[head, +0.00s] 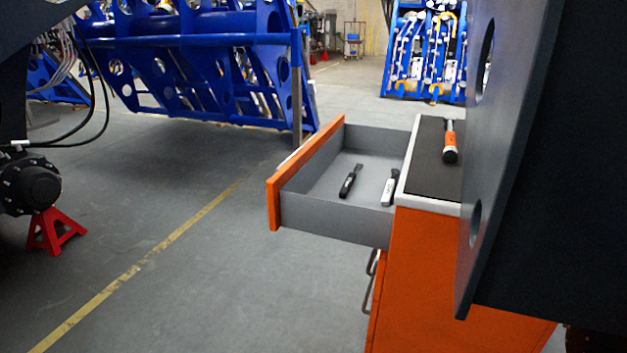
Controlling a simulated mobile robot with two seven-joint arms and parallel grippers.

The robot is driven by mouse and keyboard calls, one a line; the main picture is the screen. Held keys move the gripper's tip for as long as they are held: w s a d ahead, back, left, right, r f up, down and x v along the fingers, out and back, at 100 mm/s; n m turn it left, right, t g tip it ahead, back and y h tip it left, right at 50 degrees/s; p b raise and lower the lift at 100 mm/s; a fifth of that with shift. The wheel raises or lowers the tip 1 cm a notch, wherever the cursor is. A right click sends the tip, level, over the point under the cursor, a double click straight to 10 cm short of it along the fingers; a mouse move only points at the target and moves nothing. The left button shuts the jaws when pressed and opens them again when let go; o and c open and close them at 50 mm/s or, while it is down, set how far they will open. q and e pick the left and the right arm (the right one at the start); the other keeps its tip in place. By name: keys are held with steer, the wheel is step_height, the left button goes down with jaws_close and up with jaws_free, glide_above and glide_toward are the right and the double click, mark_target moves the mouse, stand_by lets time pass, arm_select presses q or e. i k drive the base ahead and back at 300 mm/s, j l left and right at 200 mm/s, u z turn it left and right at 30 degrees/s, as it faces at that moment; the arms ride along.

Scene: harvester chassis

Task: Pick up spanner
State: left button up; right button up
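No thing is clearly recognisable as a spanner in the head view. An open drawer (334,233) juts out to the left from an orange tool cabinet (420,285). Inside it lie a small dark tool (350,181) and a white tool with a dark end (389,188), apart from each other; either is too small to identify surely. A tool with an orange and black handle (450,145) lies on the cabinet's dark top (428,165). Neither of my grippers is in view.
A large dark plate with holes (530,130) covers the right side and hides part of the cabinet. A red stand (55,230) is under a black hub (30,185) at left. A blue frame (200,65) stands behind. The floor left of the drawer is clear.

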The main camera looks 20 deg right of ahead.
mark_target(347, 185)
steer(key=i+j+u, duration=0.5)
steer(key=i+j+z, duration=0.2)
steer(key=i, duration=0.3)
steer(key=i+j+z, duration=0.2)
steer(key=i, duration=0.3)
steer(key=i+z, duration=0.2)
steer(key=z, duration=0.15)
steer(key=i+j+z, duration=0.1)
steer(key=z, duration=0.25)
steer(key=i+j+z, duration=0.2)
steer(key=z, duration=0.15)
steer(key=i+z, duration=0.2)
steer(key=z, duration=0.15)
steer(key=i+j+z, duration=0.15)
steer(key=z, duration=0.25)
steer(key=i+j+z, duration=0.15)
steer(key=z, duration=0.2)
